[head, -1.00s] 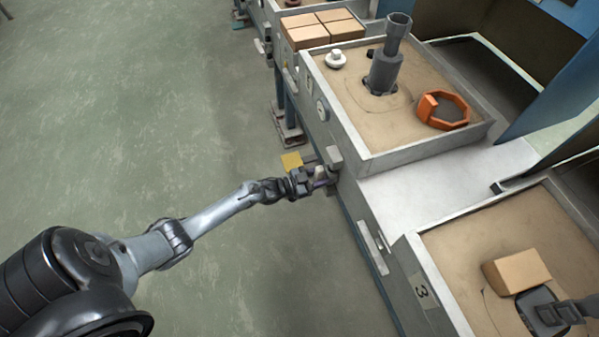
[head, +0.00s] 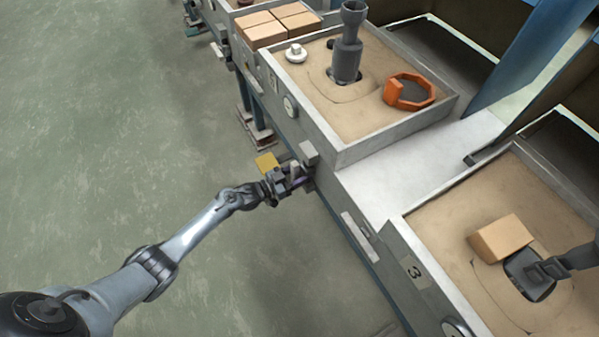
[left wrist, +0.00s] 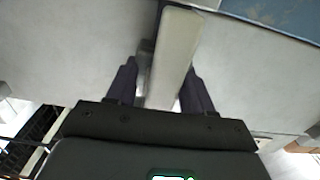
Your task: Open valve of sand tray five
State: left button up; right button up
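The sand tray with the orange ring (head: 345,155) stands at upper centre in the head view; the label on its front is too small to read. A pale valve lever (head: 295,169) sticks out below its near corner, beside a grey block. My left gripper (head: 291,181) is at this lever. In the left wrist view the pale lever (left wrist: 174,55) stands between the two dark fingers (left wrist: 160,88). Narrow gaps seem to show beside it, so the fingers look open around it. The lever's pivot is hidden.
A tray labelled 3 (head: 398,240) is at lower right, with a tan block (head: 501,239) and a dark grey part. A yellow plate (head: 267,163) is just behind my gripper. The orange ring (head: 410,92) lies on sand. The green floor at left is clear.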

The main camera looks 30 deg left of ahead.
pick_arm(q)
jog(key=shift+r, duration=0.1)
jog(key=shift+s+a+p, duration=0.25)
jog(key=shift+s+p, duration=0.1)
jog(key=shift+s, duration=0.1)
jog(key=p+v, duration=0.3)
jog(key=v, duration=0.6)
jog(key=shift+s+a, duration=0.2)
jog(key=shift+s, duration=0.15)
jog(key=shift+p, duration=0.3)
